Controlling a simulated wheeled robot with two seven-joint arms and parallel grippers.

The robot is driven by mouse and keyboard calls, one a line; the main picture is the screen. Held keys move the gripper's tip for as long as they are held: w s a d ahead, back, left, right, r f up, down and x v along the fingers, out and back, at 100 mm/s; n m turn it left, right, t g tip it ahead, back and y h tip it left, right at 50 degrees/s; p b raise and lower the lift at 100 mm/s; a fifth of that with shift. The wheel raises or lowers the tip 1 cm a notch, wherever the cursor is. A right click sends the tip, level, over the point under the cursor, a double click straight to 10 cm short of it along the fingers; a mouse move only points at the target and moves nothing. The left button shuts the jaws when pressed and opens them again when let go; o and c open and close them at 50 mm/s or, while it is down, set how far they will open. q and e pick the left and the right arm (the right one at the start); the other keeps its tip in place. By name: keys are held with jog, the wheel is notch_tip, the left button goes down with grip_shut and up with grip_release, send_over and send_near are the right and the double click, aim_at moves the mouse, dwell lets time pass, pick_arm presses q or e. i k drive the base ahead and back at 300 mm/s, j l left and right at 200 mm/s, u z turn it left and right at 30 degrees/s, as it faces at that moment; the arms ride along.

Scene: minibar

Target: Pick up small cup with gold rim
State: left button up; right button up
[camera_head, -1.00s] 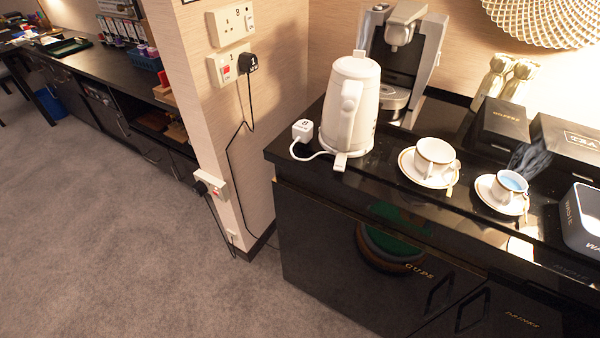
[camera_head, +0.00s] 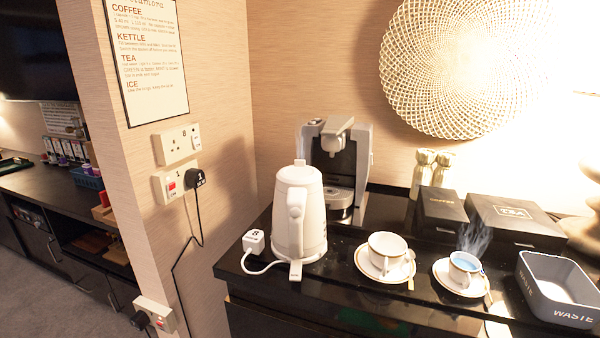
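Two white cups with gold rims stand on saucers on the black counter (camera_head: 340,285). The larger-looking cup (camera_head: 387,252) is on the left saucer (camera_head: 364,264), to the right of the kettle. The smaller cup (camera_head: 463,268) is on the right saucer (camera_head: 441,277). It holds bluish liquid, and vapour rises above it. A spoon lies at the right side of each saucer. Neither of my grippers shows in the head view.
A white kettle (camera_head: 297,212) and its plug block (camera_head: 253,241) stand left of the cups, with a coffee machine (camera_head: 336,165) behind. Black boxes (camera_head: 515,219) stand behind the small cup. A grey waste bin (camera_head: 557,290) stands to its right. The wall corner (camera_head: 135,150) is on the left.

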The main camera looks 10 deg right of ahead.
aim_at(463, 273)
jog(key=z, duration=1.55)
jog(key=u, duration=0.4)
